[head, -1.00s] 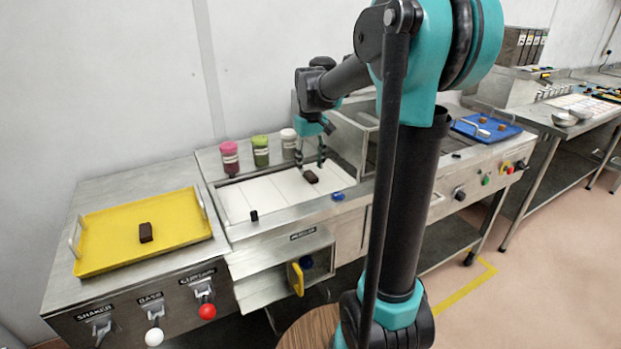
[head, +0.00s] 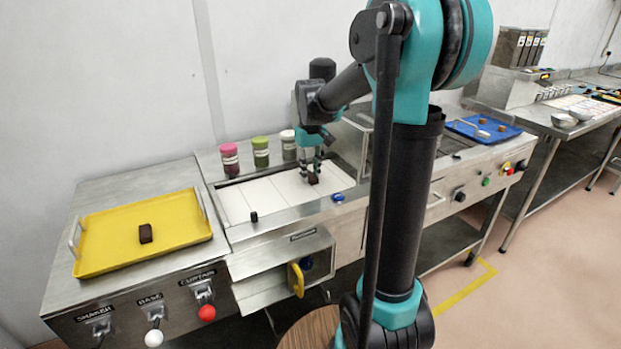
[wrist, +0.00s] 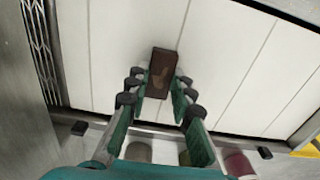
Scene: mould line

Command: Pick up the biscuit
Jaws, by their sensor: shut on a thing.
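The biscuit is a dark brown block (head: 313,179) on the white slatted belt (head: 262,196), near its right end. In the wrist view the biscuit (wrist: 161,73) lies between the fingertips, with its far end sticking out beyond them. My gripper (head: 311,173) points down over the belt and is shut on the biscuit. In the wrist view its green fingers (wrist: 158,86) stand on either side of the biscuit. I cannot tell whether the biscuit is clear of the belt. A second brown block (head: 146,233) lies on the yellow tray (head: 103,255) at the left.
Pink-, green- and white-lidded jars (head: 260,152) stand behind the belt. A metal housing (head: 350,140) is close to the right of my gripper. A small black block (head: 254,217) and a blue part (head: 338,197) sit at the front rail. A blue tray (head: 497,136) is farther right.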

